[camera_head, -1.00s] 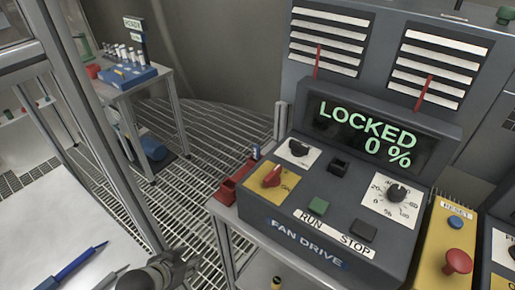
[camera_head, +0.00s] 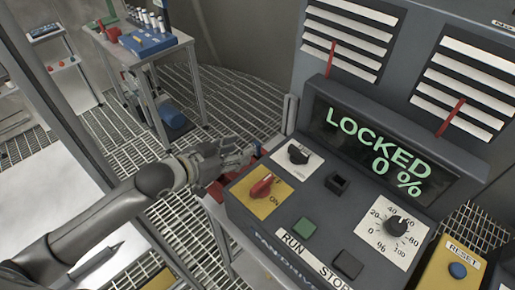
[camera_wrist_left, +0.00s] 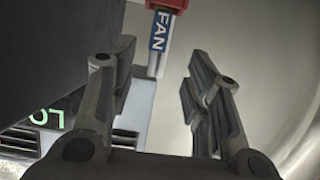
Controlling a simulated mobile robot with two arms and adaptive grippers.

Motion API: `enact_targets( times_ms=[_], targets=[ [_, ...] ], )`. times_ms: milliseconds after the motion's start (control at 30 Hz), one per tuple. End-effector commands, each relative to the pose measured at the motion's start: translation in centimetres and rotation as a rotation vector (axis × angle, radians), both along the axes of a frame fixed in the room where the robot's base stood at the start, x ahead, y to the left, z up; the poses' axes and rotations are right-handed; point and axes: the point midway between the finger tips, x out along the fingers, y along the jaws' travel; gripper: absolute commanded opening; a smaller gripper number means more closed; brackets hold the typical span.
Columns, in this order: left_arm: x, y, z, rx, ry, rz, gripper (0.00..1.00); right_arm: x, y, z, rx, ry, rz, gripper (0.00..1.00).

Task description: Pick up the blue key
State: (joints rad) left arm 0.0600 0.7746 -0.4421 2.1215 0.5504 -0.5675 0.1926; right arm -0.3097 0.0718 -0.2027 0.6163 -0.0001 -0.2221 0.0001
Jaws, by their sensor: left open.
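The blue key, a pale upright piece with a blue FAN label (camera_wrist_left: 158,32), shows in the left wrist view between the open fingers, below a red part (camera_wrist_left: 168,4). My left gripper (camera_wrist_left: 160,62) is open, its fingers on either side of the key with gaps to both. In the head view my left gripper (camera_head: 243,156) is over the red tray (camera_head: 216,190) at the left side of the fan drive console. The gripper hides most of the key there. My right gripper is not in view.
The fan drive console (camera_head: 300,210) with its LOCKED 0 % display (camera_head: 375,150) stands close to the right of the gripper. A side table with a blue rack (camera_head: 145,42) stands behind at the left. A grated floor (camera_head: 240,95) lies between.

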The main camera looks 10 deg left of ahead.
Motion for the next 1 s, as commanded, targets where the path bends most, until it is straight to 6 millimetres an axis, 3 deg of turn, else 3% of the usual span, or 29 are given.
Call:
enact_targets(
  times_ms=[167, 500, 867, 1000],
  targets=[
    [1.0, -0.8, -0.3, 0.0, -0.001, 0.0, 0.45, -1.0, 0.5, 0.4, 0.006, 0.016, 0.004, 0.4],
    [4.2, -3.1, -1.5, 0.001, -0.001, 0.001, 0.45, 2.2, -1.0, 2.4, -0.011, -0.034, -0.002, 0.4],
    [4.8, -3.5, -2.1, 0.002, -0.002, -0.001, 0.45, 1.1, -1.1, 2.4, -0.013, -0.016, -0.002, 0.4],
    [4.8, -3.5, -2.1, 0.002, -0.002, -0.001, 0.28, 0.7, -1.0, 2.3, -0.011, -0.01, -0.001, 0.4]
  ],
)
